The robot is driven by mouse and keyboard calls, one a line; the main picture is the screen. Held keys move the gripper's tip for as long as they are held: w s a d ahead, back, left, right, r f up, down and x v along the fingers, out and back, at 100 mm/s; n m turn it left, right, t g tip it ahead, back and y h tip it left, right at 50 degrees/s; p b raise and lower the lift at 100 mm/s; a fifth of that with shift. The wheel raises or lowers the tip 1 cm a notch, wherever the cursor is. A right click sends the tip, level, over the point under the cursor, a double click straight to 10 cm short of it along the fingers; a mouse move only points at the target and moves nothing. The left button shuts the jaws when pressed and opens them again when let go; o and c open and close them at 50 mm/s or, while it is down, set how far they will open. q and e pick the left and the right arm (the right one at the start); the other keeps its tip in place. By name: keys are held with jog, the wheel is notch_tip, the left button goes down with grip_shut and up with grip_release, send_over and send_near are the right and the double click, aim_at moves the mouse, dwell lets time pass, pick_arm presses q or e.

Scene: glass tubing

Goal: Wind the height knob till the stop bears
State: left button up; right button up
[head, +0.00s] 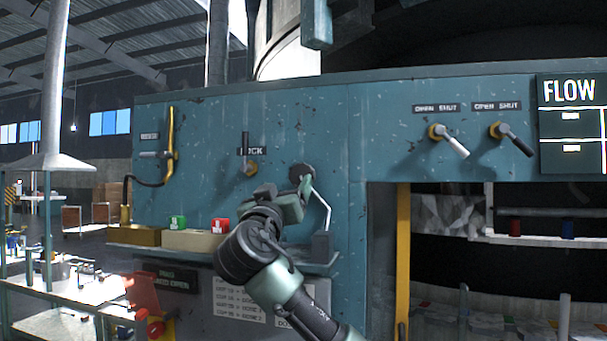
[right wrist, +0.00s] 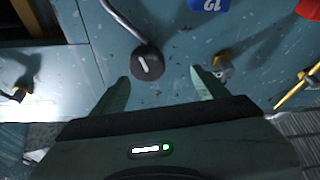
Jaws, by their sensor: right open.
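A dark round knob (head: 300,172) sits on the teal panel, right of the LOCK lever; I take it for the height knob. In the right wrist view the knob (right wrist: 147,62) has a white mark on its face. A pale bent rod (head: 321,202) runs down from beside it to a dark block (head: 322,246). My right gripper (head: 292,196) is just below the knob in the head view. In the wrist view its fingers (right wrist: 160,78) are open and empty, with the knob past the tips, slightly left of centre. I cannot make out a stop bearing on anything.
The LOCK lever (head: 251,168) is left of the knob. Green (head: 178,222) and red (head: 219,226) blocks stand on the ledge below; a blue block (right wrist: 208,5) shows in the wrist view. Two OPEN SHUT levers (head: 455,146) (head: 515,140) are to the right, above a dark opening.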

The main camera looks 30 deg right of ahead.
aim_at(301, 177)
jog(key=shift+s+d+m+g+h+p, duration=0.35)
jog(key=shift+s+d+g+h, duration=0.15)
jog(key=shift+d+g+h, duration=0.25)
jog(key=p+x, duration=0.4)
jog(key=x, duration=0.2)
jog(key=shift+r, duration=0.15)
jog(key=shift+w+d+r+p, duration=0.1)
jog(key=shift+w+d+p, duration=0.25)
jog(key=shift+p, duration=0.1)
jog(key=shift+w+a, duration=0.1)
